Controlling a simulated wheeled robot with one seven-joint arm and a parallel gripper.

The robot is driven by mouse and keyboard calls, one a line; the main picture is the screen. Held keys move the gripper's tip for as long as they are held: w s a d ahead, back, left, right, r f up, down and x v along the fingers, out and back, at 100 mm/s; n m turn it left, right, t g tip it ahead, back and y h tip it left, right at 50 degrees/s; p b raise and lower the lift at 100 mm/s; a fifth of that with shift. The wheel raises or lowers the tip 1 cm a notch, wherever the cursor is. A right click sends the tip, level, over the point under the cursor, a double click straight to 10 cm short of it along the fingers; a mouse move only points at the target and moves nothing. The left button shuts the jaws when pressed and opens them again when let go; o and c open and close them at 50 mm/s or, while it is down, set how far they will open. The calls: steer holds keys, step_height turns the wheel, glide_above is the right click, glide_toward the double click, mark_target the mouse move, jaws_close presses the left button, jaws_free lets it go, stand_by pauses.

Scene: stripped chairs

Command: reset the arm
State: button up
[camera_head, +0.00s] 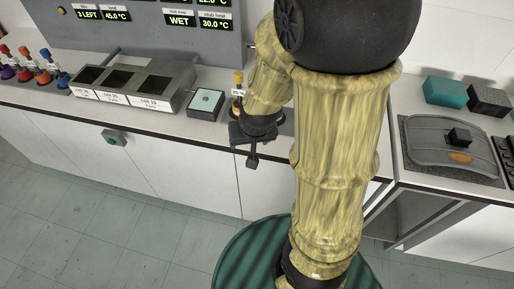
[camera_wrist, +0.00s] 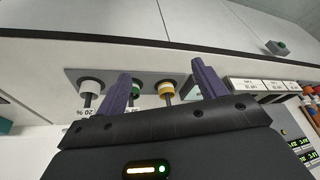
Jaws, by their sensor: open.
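My gripper (camera_head: 252,150) hangs at the counter's front edge, below the bend of my yellow arm in the head view. In the wrist view its two purple fingers (camera_wrist: 162,88) stand wide apart with nothing between them that I can see held. Behind the fingers, a grey rack holds a white-topped item (camera_wrist: 90,87) on the left and a yellow-topped item (camera_wrist: 166,90) close to the right finger. A green-topped item (camera_wrist: 136,87) is partly hidden by the left finger. In the head view a yellow-topped item (camera_head: 238,80) shows just beside my arm.
On the counter stand a metal block with dark wells (camera_head: 130,82), a pale-green-topped box (camera_head: 206,103) and several coloured-cap items (camera_head: 30,65) at left. At right are a grey lidded device (camera_head: 450,145), a teal block (camera_head: 445,92) and a black block (camera_head: 489,99).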

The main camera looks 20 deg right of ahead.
steer(key=shift+n+g, duration=0.8)
steer(key=shift+n, duration=0.1)
steer(key=s+r, duration=0.1)
steer(key=s, duration=0.2)
steer(key=s+r, duration=0.1)
steer(key=s, duration=0.1)
steer(key=shift+d+r, duration=0.1)
steer(key=shift+r, duration=0.2)
